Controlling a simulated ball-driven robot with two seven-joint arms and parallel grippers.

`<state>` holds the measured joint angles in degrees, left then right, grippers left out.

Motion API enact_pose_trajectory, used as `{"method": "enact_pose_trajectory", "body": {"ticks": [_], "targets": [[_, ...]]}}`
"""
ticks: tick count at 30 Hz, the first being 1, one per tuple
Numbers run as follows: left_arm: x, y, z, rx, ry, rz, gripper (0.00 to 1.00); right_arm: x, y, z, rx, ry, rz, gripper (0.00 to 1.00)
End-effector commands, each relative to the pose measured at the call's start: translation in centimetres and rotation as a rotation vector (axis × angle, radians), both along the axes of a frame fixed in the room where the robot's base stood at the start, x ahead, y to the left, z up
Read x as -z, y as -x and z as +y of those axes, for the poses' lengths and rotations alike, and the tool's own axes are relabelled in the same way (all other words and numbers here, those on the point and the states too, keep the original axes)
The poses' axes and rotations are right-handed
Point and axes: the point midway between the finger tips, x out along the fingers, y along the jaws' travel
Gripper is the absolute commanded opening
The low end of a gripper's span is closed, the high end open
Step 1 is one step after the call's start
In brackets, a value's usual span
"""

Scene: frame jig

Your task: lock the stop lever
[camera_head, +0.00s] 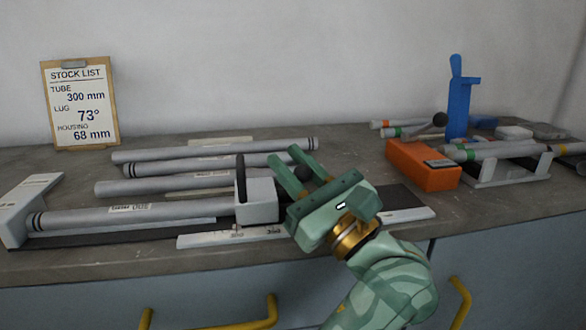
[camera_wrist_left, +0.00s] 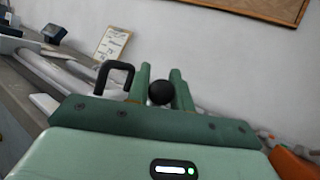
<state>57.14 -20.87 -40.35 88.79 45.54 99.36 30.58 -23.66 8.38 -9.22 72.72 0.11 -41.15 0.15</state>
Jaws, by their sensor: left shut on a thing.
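The stop block (camera_head: 262,205) is a light grey box on the dark rail, at the right end of a grey tube (camera_head: 90,217). An upright black handle (camera_head: 240,178) stands on it, and shows as a loop in the left wrist view (camera_wrist_left: 117,68). The stop lever's round black knob (camera_head: 302,173) is just right of the block; its shaft is hidden. My left gripper (camera_head: 286,158) is shut on this knob, which sits between the two green fingers in the left wrist view (camera_wrist_left: 160,93). My right gripper is not in view.
Several grey tubes (camera_head: 215,160) lie behind the rail. A white scale strip (camera_head: 210,240) runs along the front. To the right are an orange box (camera_head: 422,165), a blue upright tool (camera_head: 459,105) and a grey tube rack (camera_head: 505,172). A stock list clipboard (camera_head: 80,103) leans on the wall.

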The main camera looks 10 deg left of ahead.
Motion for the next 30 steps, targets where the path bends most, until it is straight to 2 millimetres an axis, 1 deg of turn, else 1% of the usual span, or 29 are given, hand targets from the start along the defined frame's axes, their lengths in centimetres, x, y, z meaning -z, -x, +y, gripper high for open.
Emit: {"method": "enact_pose_trajectory", "body": {"ticks": [1,9,10,11,19,23,25,27,28,30], "targets": [[0.3,0.0,0.0,0.000,0.001,-0.001,0.00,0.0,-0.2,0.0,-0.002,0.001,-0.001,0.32],[0.2,0.0,0.0,0.001,0.002,-0.002,0.00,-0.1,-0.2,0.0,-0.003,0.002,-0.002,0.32],[0.2,0.0,0.0,0.001,0.002,-0.001,0.28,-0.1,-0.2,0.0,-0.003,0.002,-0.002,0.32],[0.2,0.0,0.0,0.001,0.002,-0.001,0.32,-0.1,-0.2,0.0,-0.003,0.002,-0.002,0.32],[0.1,0.0,0.0,0.001,0.001,-0.003,0.32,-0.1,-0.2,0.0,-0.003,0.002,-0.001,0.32],[0.6,0.4,-0.6,0.002,0.001,0.000,0.32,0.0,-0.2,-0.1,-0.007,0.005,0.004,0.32],[1.1,1.0,-1.3,0.003,0.002,0.002,0.32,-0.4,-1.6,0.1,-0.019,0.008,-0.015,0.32],[1.6,1.8,-2.2,0.003,0.000,0.002,0.32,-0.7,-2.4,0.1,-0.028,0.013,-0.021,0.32],[1.5,2.1,-2.5,0.001,-0.001,-0.001,0.32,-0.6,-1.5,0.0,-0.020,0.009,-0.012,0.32],[1.8,3.1,-3.5,0.002,-0.002,-0.003,0.32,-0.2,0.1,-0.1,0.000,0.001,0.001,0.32]]}}
